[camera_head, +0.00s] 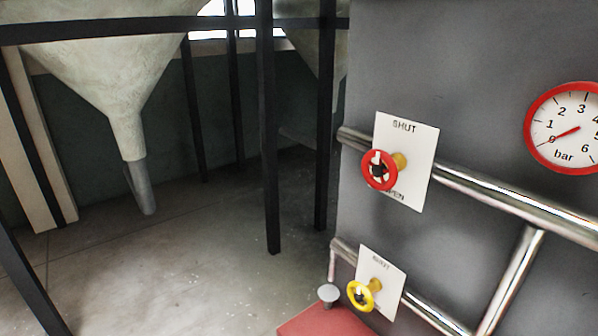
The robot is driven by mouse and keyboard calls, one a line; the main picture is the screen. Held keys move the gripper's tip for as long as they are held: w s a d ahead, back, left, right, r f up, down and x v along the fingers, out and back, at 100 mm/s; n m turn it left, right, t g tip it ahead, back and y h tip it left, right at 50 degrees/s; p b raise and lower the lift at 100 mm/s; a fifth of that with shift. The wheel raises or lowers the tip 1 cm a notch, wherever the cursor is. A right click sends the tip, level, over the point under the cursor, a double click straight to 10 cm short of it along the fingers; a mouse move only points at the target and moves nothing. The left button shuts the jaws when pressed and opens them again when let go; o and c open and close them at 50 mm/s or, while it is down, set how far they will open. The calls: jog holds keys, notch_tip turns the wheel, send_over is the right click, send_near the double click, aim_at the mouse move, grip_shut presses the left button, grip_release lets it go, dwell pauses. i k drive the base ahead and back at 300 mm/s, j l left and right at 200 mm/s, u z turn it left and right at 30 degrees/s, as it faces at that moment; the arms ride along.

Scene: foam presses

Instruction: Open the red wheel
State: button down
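The red wheel (367,170) is a small round handwheel with a white mark at its upper part. It sits on a brass-coloured stem in front of a white plate (421,160) on the grey cabinet. The plate reads "SHUT" above the wheel, and a partly hidden word ending in "EN" below it. The wheel covers part of the lower lettering. My gripper is not in view, and nothing touches the wheel.
A yellow wheel (372,286) with its own white plate sits lower down. Metal pipes (510,203) cross the grey cabinet (450,70). A red-rimmed gauge (566,128) is at right. Black posts (268,130) and a pale hopper (110,70) stand left; floor (190,260) between is open.

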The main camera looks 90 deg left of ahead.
aim_at(379, 169)
jog(key=u, duration=2.8)
